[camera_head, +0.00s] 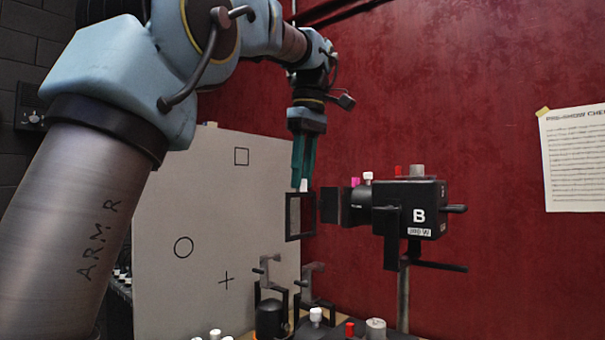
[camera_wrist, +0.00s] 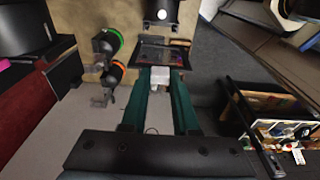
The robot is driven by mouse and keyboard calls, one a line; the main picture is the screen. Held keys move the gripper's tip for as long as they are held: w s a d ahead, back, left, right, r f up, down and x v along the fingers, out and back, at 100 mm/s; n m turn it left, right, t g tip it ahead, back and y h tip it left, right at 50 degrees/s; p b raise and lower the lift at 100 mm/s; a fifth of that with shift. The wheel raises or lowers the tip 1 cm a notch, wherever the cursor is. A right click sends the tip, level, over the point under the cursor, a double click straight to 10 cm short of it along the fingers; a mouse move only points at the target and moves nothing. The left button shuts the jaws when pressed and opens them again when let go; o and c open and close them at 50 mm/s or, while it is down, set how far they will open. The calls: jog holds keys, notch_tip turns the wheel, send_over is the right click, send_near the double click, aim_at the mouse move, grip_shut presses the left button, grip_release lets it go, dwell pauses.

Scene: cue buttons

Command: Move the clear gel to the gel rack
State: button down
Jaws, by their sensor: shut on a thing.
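My gripper (camera_head: 304,183) points down with its teal fingers shut on the white tab of a black-framed gel (camera_head: 288,222). The pane is see-through, showing the pale board and red wall behind it. The frame hangs upright in the air, just left of the lantern marked B. In the wrist view my gripper (camera_wrist: 162,80) holds the white tab, and the gel frame (camera_wrist: 150,54) lies just beyond the fingertips. I cannot tell for sure which thing is the gel rack; an open holder with several flat pieces (camera_wrist: 285,128) shows at the right of the wrist view.
The black lantern B (camera_head: 415,208) stands on a pole, with a dark square frame (camera_head: 329,205) at its front. Below are grey brackets (camera_head: 267,268) and several knobs (camera_head: 316,316). A pale board (camera_head: 210,240) with printed shapes stands behind. Lamps with green and orange rings (camera_wrist: 106,41) show in the wrist view.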

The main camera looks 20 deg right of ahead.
jog(key=shift+r+p, duration=1.3)
jog(key=shift+r, duration=0.15)
jog(key=shift+f, duration=0.1)
